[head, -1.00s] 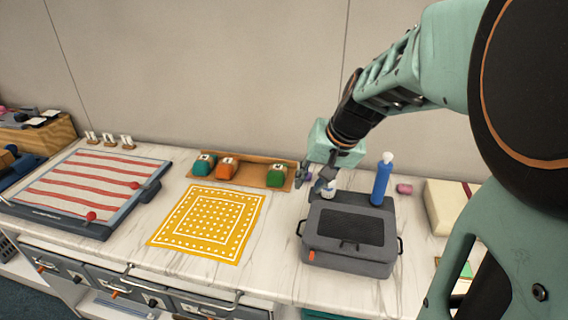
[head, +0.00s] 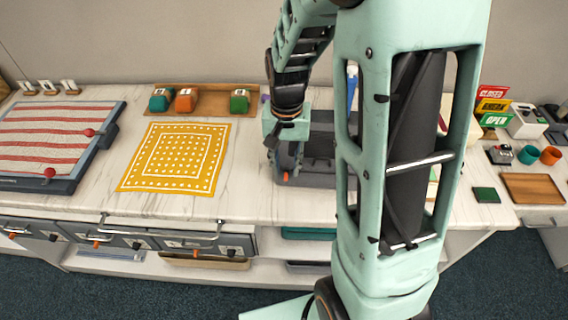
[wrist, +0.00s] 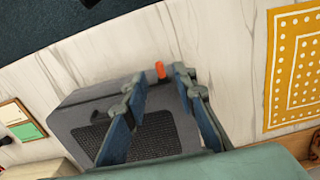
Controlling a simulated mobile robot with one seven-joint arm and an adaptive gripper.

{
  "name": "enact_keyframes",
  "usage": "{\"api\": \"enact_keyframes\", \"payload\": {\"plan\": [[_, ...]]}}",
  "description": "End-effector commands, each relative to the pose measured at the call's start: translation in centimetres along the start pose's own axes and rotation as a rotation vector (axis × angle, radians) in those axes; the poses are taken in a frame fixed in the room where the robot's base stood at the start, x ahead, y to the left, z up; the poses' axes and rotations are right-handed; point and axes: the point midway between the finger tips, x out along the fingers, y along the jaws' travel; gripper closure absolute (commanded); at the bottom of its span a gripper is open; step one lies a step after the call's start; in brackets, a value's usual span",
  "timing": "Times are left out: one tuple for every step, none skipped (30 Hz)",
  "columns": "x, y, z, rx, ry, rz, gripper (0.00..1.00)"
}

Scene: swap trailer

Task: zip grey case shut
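The grey case (head: 318,178) stands on the counter, partly hidden behind my arm in the head view. The wrist view shows the case (wrist: 78,112) with its dark mesh panel (wrist: 150,138). A small orange pull (wrist: 160,69) is at the case's edge; it also shows in the head view (head: 285,176). My gripper (head: 284,158) is low over the case's left front corner. In the wrist view my gripper (wrist: 160,77) is open, its fingertips on either side of the pull, with gaps visible. I cannot tell how far the zip is closed.
A blue bottle (head: 352,88) stands behind the case, partly hidden. A yellow dotted cloth (head: 130,180) lies left. A wooden tray (head: 212,94) holds coloured items at the back. Signs (head: 494,105) and a brown tray (head: 530,188) are right. Counter between cloth and case is clear.

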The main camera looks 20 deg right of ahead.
Motion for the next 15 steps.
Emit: {"api": "enact_keyframes", "payload": {"plan": [[0.8,0.0,0.1,0.0,-0.003,0.001,0.75],[1.1,0.0,0.1,0.0,-0.003,0.001,0.75],[1.5,0.0,0.1,0.0,-0.003,0.001,0.75],[1.8,0.0,0.0,0.0,-0.002,0.0,0.75],[1.9,0.0,0.0,0.0,-0.001,0.0,0.75],[2.2,0.0,0.0,0.0,-0.001,0.0,0.75],[2.3,0.0,0.0,0.0,-0.001,0.0,0.75],[2.4,0.0,0.0,0.0,-0.001,0.0,0.75],[2.5,0.0,0.0,0.0,0.0,0.0,0.75],[2.5,0.0,0.0,-0.001,0.0,0.0,0.75],[2.5,0.0,0.0,-0.001,0.001,-0.001,0.75],[2.5,0.0,0.0,-0.001,0.001,-0.001,0.75],[2.5,0.0,0.0,-0.001,0.001,-0.001,0.75],[2.5,0.0,0.0,-0.001,0.001,-0.001,0.75],[2.5,0.0,0.0,-0.001,0.001,-0.001,0.75]]}}
